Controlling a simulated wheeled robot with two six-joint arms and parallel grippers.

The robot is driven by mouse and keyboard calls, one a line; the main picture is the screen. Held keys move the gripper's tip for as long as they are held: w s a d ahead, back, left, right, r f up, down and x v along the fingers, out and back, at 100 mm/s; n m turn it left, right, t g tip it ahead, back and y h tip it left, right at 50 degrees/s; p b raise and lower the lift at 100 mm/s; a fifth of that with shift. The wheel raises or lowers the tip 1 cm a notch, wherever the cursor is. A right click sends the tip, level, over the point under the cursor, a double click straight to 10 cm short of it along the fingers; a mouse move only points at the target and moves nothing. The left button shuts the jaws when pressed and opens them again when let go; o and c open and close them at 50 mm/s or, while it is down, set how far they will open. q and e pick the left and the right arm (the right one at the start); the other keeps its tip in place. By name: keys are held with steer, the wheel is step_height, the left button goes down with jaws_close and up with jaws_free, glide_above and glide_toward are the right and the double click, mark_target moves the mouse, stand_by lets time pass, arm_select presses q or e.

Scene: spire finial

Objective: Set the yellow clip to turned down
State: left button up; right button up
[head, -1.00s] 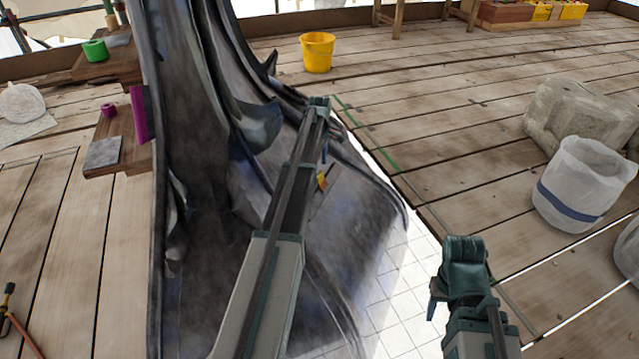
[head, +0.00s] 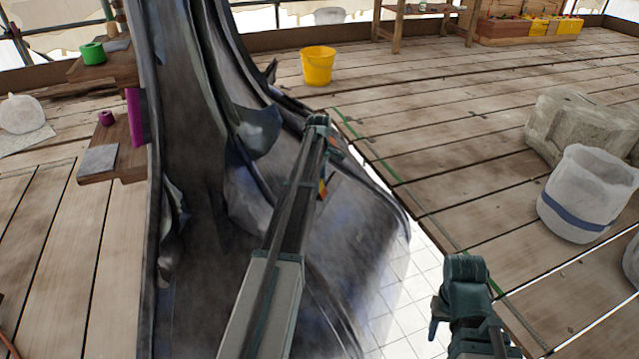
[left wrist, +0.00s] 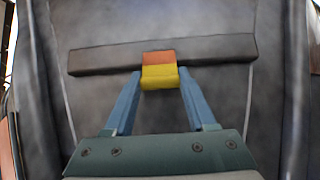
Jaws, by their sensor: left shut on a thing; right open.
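The yellow clip (left wrist: 160,77) has an orange upper part and a yellow lower part in the left wrist view. It sits at the middle of a dark bar (left wrist: 215,50). The orange part overlaps the bar and the yellow part hangs below its lower edge. My left gripper (left wrist: 159,82) is shut on the clip, with one blue finger on each side. In the head view a small part of the clip (head: 322,188) shows beside my left arm, which hides much around it. My right gripper (head: 436,316) is open, low and right of the spire, away from the clip.
The dark curved spire (head: 200,200) fills the left middle. A yellow bucket (head: 318,66), stone block (head: 583,120) and white container (head: 588,195) stand on planks. Planks between them are clear.

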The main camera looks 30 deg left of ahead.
arm_select(q)
steer(key=c, duration=0.4)
steer(key=shift+a+f+h+b, duration=0.35)
steer(key=shift+a+h+b, duration=0.15)
steer(key=shift+h, duration=0.3)
jaws_close()
steer(key=shift+a+f+h+b, duration=0.4)
steer(key=shift+h+b, duration=0.25)
steer(key=shift+h, duration=0.25)
steer(key=shift+s+a+r+h, duration=0.1)
steer(key=shift+h, duration=0.3)
steer(key=o, duration=1.3)
jaws_free()
steer(key=shift+r, duration=0.1)
